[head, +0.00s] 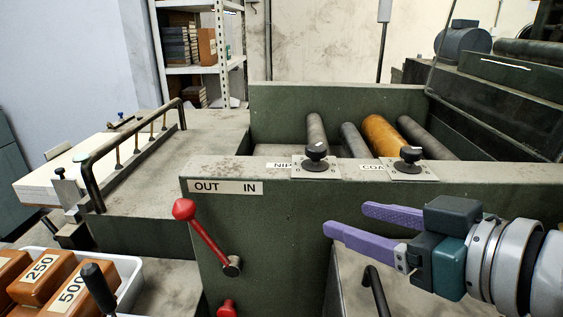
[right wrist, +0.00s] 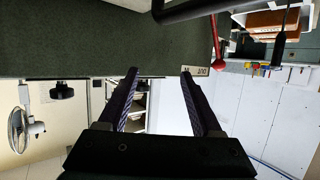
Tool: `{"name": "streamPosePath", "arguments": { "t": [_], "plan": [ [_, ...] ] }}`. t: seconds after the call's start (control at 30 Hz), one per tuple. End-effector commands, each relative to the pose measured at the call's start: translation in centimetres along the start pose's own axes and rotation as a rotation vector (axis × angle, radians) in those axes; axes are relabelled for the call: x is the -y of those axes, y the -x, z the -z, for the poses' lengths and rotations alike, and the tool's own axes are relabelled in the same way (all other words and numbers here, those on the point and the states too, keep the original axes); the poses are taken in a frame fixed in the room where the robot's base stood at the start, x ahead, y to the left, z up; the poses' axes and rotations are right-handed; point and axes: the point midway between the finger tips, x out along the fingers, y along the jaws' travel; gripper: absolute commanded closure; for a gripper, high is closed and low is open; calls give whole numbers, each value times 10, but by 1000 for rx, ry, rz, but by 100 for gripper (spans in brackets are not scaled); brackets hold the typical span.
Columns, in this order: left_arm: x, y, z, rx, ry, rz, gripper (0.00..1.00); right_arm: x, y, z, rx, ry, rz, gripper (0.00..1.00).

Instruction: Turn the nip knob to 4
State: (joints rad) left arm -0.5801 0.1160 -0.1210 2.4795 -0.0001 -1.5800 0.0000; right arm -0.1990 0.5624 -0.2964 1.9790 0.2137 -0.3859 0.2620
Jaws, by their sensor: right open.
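The nip knob (head: 316,155) is a black knob on a pale scale plate on top of the green machine wall, beside a label that reads "NIP". Its pointer and the scale figures are too small to read surely. My right gripper (head: 346,218) has two purple fingers, apart and empty. It is in front of the machine wall, lower in the picture than the nip knob and slightly right of it, not touching it. In the right wrist view the open fingers (right wrist: 158,72) have nothing between them. My left gripper is not in view.
A similar black knob (head: 410,155) with a partly hidden label stands right of the nip knob. A red lever (head: 207,236) sits below the "OUT IN" label (head: 225,187). Rollers (head: 382,135) lie behind the wall. Orange weight blocks (head: 40,275) sit at lower left.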

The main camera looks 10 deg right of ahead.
Motion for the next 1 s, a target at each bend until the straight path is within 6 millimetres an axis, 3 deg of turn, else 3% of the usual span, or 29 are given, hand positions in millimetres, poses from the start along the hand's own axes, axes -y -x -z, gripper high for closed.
{"name": "streamPosePath", "arguments": {
  "t": [0.03, 0.1, 0.37, 0.57, 1.0],
  "plan": [
    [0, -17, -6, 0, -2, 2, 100, -10, -11, -2, -70, 14, 16, 34],
    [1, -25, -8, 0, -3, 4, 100, -20, -16, 9, -166, 17, 43, 34],
    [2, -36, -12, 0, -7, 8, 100, -41, -16, 37, -348, 20, 98, 34],
    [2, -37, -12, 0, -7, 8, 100, -40, -30, 47, -364, 17, 102, 34],
    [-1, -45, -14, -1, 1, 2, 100, -32, -95, 69, -361, 18, 101, 34]
  ]
}}
